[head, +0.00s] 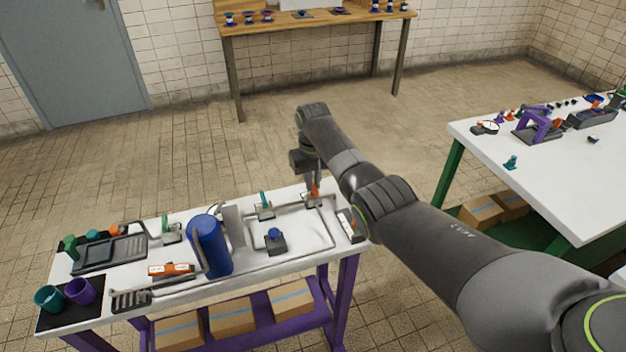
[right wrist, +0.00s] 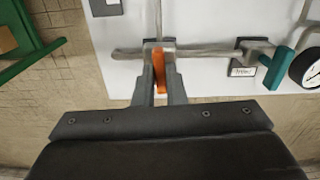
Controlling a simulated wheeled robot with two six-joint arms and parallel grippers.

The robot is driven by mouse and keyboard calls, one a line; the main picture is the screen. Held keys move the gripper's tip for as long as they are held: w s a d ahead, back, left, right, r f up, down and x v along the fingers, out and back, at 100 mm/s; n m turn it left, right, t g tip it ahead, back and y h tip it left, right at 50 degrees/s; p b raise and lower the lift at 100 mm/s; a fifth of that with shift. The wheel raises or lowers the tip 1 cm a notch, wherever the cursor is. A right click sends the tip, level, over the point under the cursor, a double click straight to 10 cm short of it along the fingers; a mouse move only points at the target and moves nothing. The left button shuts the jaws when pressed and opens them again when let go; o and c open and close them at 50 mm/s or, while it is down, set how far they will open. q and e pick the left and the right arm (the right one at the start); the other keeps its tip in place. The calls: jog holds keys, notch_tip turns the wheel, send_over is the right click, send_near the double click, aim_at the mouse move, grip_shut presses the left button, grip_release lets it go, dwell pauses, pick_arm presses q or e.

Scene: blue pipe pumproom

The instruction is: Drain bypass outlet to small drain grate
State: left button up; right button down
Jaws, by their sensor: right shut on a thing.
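My right gripper (head: 313,192) reaches down over the right end of the white bench. It is shut on an orange valve handle (head: 315,187), which sits on the grey pipework. In the right wrist view the orange handle (right wrist: 158,70) stands between the two fingers (right wrist: 160,88). A teal valve handle (head: 263,199) is on the pipe to the left. A small dark grate (head: 130,300) lies at the front left of the bench. A larger dark grated tray (head: 122,251) lies behind it. My left gripper is not in view.
A blue cylinder (head: 208,247) stands mid-bench, with a blue-knobbed block (head: 275,241) to its right. Teal (head: 48,298) and purple (head: 82,291) cups stand at the left end. A gauge (right wrist: 308,68) shows in the wrist view. Another white table (head: 560,170) stands right.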

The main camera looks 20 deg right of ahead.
jog(key=n+p, duration=0.2)
jog(key=n, duration=0.1)
jog(key=shift+r+n, duration=0.2)
jog(key=shift+n, duration=0.1)
jog(key=n+p, duration=0.1)
jog(key=n, duration=0.3)
jog(key=shift+w+n, duration=0.1)
jog(key=shift+n, duration=0.2)
jog(key=n, duration=0.4)
jog(key=shift+n+p, duration=0.3)
jog(key=shift+p, duration=0.1)
jog(key=shift+n, duration=2.3)
jog(key=c, duration=1.5)
grip_release()
jog(key=shift+f, duration=0.1)
